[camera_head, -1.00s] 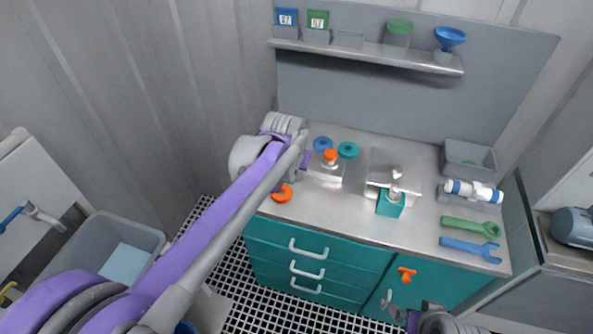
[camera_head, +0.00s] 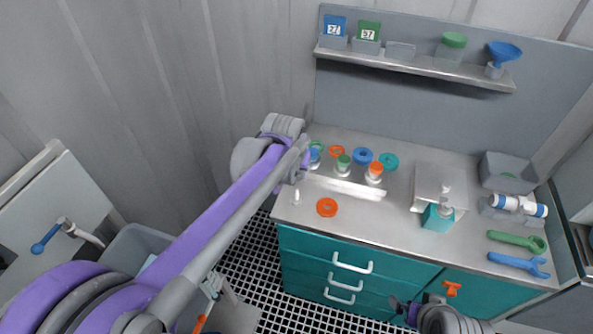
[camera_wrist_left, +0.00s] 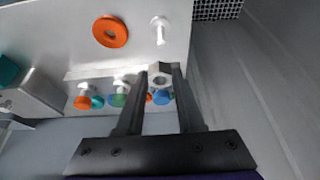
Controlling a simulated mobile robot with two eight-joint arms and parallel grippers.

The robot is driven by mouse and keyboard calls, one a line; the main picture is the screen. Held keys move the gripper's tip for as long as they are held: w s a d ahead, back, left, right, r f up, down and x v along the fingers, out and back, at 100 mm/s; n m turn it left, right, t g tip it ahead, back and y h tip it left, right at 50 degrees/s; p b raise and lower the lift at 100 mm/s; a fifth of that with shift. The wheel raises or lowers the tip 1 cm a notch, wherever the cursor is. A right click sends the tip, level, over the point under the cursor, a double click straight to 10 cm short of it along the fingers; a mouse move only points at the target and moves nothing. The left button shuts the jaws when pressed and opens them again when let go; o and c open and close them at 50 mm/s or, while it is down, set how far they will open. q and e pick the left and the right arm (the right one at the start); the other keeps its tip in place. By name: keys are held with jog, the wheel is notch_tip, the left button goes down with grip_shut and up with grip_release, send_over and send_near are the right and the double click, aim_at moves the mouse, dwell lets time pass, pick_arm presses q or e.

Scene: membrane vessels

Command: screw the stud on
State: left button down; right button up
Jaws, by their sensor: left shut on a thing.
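My left gripper (camera_wrist_left: 160,88) is shut on a small grey hexagonal piece (camera_wrist_left: 160,76) with a round recess facing the wrist camera; I cannot tell if this is the stud. In the head view this gripper (camera_head: 300,170) hangs over the worktop's left end, and the held piece is hidden. A small white pin (camera_head: 296,197) with a wider end stands on the worktop just below it; it also shows in the left wrist view (camera_wrist_left: 160,29), apart from the fingers. An orange ring (camera_head: 326,207) lies right of the pin. My right gripper (camera_head: 403,310) is at the bottom edge, partly cut off.
White posts with a blue cap (camera_head: 314,155), a green cap (camera_head: 343,160) and an orange cap (camera_head: 375,168) stand in a row, with several rings behind.

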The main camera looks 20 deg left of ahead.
pick_arm(q)
jog(key=shift+a, duration=0.25)
jog(key=shift+f, duration=0.1)
